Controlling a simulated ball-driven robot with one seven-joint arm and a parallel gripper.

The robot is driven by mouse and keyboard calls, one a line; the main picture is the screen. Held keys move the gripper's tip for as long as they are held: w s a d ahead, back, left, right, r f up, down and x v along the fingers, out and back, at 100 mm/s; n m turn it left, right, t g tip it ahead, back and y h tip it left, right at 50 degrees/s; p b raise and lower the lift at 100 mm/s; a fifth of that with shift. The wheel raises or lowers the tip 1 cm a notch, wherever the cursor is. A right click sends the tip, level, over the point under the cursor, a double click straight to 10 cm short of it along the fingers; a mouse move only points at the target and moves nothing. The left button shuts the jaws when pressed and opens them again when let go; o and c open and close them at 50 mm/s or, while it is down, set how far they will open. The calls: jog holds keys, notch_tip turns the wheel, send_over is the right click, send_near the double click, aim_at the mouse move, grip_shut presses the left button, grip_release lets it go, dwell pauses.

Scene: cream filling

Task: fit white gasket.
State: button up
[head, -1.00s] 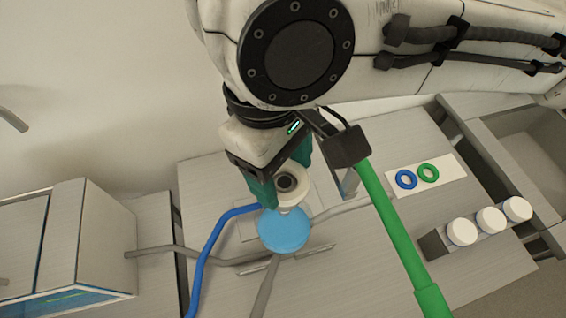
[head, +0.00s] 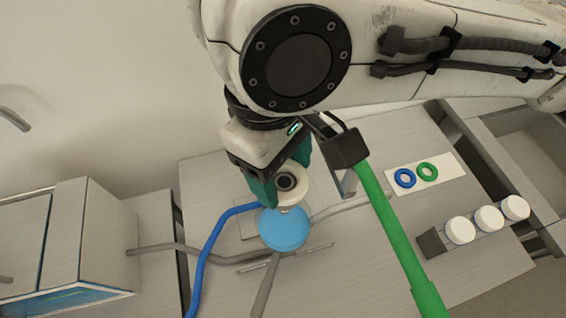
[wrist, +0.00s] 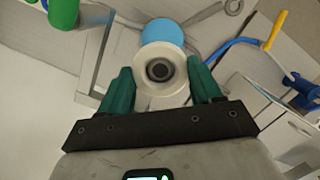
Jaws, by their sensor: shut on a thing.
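My gripper (head: 281,182) has green fingers and is shut on a white round piece (head: 293,197) with a dark centre. In the wrist view the white round piece (wrist: 146,84) sits between the two fingertips (wrist: 161,84), with a grey hub around the dark hole. I cannot tell whether it is the white gasket alone or part of a larger fitting. A light blue round body (head: 284,230) is just below it in the head view and just beyond it in the wrist view (wrist: 162,33). Whether they touch is not clear.
A blue ring (head: 405,178) and a green ring (head: 427,172) lie on a white plate (head: 449,165). Several white-topped cylinders (head: 489,218) stand in a row at right. A green pipe (head: 395,235), a blue pipe (head: 212,245) and grey pipes (head: 165,247) surround the work spot.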

jog(key=shift+f, duration=0.15)
jog(key=o, duration=1.1)
jog(key=shift+r+p, duration=0.5)
jog(key=shift+r, duration=3)
